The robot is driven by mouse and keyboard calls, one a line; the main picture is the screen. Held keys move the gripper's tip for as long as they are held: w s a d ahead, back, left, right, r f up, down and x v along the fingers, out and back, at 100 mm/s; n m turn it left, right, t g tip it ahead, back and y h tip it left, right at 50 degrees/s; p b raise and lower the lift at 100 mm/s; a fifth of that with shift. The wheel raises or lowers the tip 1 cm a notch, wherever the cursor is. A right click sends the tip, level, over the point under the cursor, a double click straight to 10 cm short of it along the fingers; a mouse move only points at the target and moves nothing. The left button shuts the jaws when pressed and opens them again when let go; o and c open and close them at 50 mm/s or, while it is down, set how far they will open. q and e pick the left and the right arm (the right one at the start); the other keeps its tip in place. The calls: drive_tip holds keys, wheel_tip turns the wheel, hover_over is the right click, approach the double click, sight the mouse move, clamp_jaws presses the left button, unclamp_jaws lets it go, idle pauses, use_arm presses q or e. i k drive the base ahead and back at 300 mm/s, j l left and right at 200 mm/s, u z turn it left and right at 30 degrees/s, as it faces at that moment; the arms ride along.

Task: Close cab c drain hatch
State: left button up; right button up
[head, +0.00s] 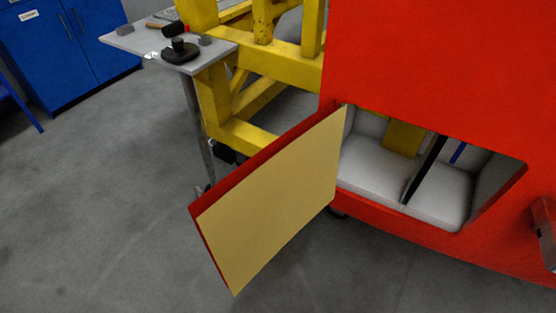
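The drain hatch (275,195) is a flat door with a red outer face and a tan inner face. It stands wide open, swung out to the left from its hinge side at the left edge of the opening. The opening in the red cab (440,65) shows a pale compartment (375,170) with a dark divider (424,168) and a yellow piece inside. Neither of my grippers can be made out in the head view; a dark, cut-off part at the right edge is unclear.
Yellow framework (270,68) stands behind the hatch. A small grey table (135,42) with tools is at the upper left, its leg near the hatch's far side. A blue cabinet (65,45) is further back. Grey floor (100,210) is clear at the left and front.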

sight(243, 221)
drive_tip(key=j+z, duration=0.1)
drive_tip(key=z, duration=0.3)
drive_tip(key=j+z, duration=0.15)
drive_tip(key=z, duration=0.3)
drive_tip(key=j+z, duration=0.15)
drive_tip(key=z, duration=0.25)
drive_tip(key=j+z, duration=0.2)
drive_tip(key=j, duration=0.25)
drive_tip(key=k+j+z, duration=0.2)
drive_tip(key=j, duration=0.25)
drive_tip(key=j+z, duration=0.15)
drive_tip(key=j, duration=0.35)
drive_tip(key=k+j+z, duration=0.2)
drive_tip(key=j, duration=0.2)
drive_tip(key=k+j, duration=0.1)
drive_tip(key=j, duration=0.3)
